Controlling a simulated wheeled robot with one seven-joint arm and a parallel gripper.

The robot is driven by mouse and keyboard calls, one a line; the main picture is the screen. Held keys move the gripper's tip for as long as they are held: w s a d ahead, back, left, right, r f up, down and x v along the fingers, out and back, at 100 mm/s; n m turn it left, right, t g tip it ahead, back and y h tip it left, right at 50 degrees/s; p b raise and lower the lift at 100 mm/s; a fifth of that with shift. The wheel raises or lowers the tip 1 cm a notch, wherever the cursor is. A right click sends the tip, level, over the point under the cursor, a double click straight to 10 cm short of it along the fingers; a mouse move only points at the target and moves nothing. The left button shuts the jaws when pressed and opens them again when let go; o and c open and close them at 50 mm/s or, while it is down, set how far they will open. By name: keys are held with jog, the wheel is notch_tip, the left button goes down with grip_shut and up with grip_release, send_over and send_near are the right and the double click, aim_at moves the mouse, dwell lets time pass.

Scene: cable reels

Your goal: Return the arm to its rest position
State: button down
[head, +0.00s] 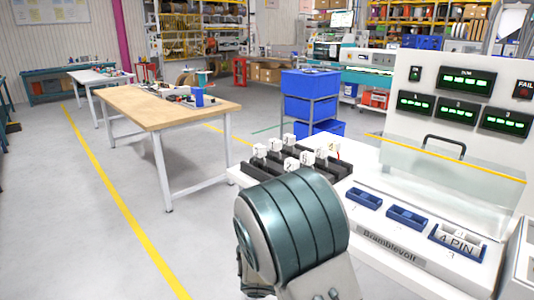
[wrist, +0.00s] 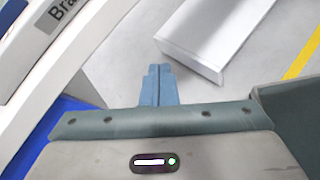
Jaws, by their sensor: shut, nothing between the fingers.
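In the wrist view my gripper (wrist: 157,70) shows as two blue-grey fingers pressed together, with nothing between them. They point over the grey floor, beside the front of the white test bench (wrist: 65,45). In the head view a large teal and grey part of my arm (head: 292,225) stands in the lower middle, in front of the bench's left end. The arm hides part of the bench, and my fingers cannot be made out there.
The Bramblevolt bench (head: 385,262) holds blue fixtures (head: 407,217), a clear guard (head: 450,175) and a black rack (head: 268,172) with several white connectors. A wooden table (head: 150,105) stands to the left. Open floor (head: 70,220) lies left of the bench.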

jog(key=s+r+m+y+p, duration=0.4)
jog(key=s+r+m+y, duration=0.2)
jog(key=s+r+m, duration=0.1)
jog(key=s+a+r+m+y+p, duration=0.1)
jog(key=s+r+m+y+p, duration=0.2)
jog(key=r, duration=0.9)
jog(key=s+m+y, duration=0.3)
jog(key=s+m, duration=0.2)
jog(key=m, duration=0.1)
jog(key=shift+r+p, duration=0.25)
jog(key=shift+p, duration=0.1)
